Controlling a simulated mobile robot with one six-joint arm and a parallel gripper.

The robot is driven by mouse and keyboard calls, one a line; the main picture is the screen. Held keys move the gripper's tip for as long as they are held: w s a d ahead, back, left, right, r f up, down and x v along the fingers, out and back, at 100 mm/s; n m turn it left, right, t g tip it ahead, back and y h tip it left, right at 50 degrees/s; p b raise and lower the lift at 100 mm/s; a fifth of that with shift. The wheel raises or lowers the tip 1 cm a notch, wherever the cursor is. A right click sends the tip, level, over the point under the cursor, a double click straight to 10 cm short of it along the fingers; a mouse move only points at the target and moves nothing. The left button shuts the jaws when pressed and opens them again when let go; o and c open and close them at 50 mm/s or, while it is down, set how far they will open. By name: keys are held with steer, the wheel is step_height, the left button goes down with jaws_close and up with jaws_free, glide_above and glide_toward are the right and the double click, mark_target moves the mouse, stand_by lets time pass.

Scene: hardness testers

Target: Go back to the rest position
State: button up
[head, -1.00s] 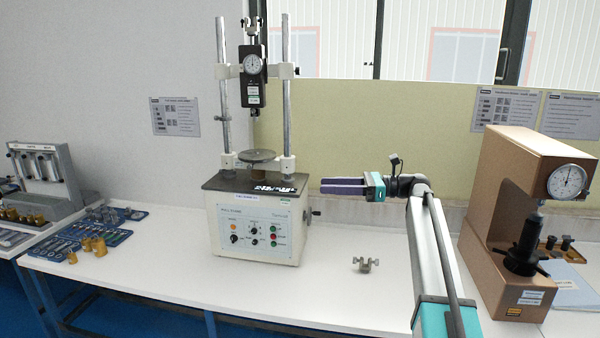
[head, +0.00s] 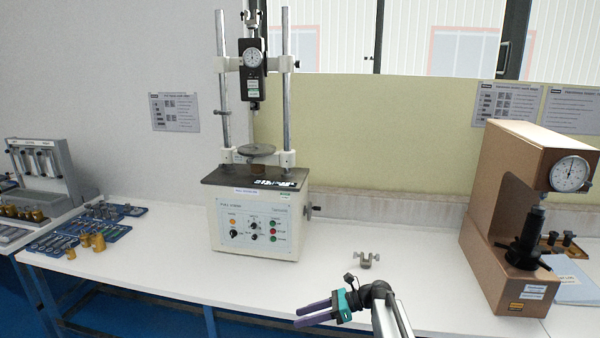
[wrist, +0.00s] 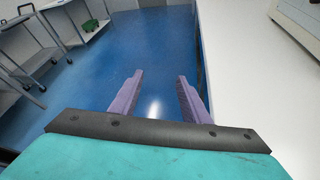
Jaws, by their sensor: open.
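My gripper (head: 314,314) shows low in the head view, in front of the table's front edge, with its purple fingers pointing left. In the wrist view my gripper (wrist: 158,92) has its two fingers apart with nothing between them, over the blue floor (wrist: 150,50). It touches none of the things on the table.
The white table (head: 150,265) carries a pull tester (head: 255,225) at its middle and a brown hardness tester (head: 515,215) at the right. A small metal clamp piece (head: 367,260) lies between them. Brass weights (head: 92,242) and tool trays stand left. The table front is clear.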

steer(key=s+d+f+n+g+h+b, duration=0.2)
steer(key=s+f+n+g+h, duration=0.35)
steer(key=s+f, duration=2.4)
steer(key=s+d+f+n+h, duration=0.2)
steer(key=s+d+f+n, duration=0.1)
steer(key=s, duration=0.4)
steer(key=s+d+f+n+h, duration=0.3)
steer(key=s+d+f+n, duration=0.1)
steer(key=s, duration=0.3)
steer(key=d+n+h, duration=0.3)
steer(key=d+n, duration=0.3)
steer(key=n, duration=0.2)
steer(key=shift+s+d+f+n, duration=0.2)
steer(key=shift+s+d+n, duration=0.05)
steer(key=shift+n, duration=0.1)
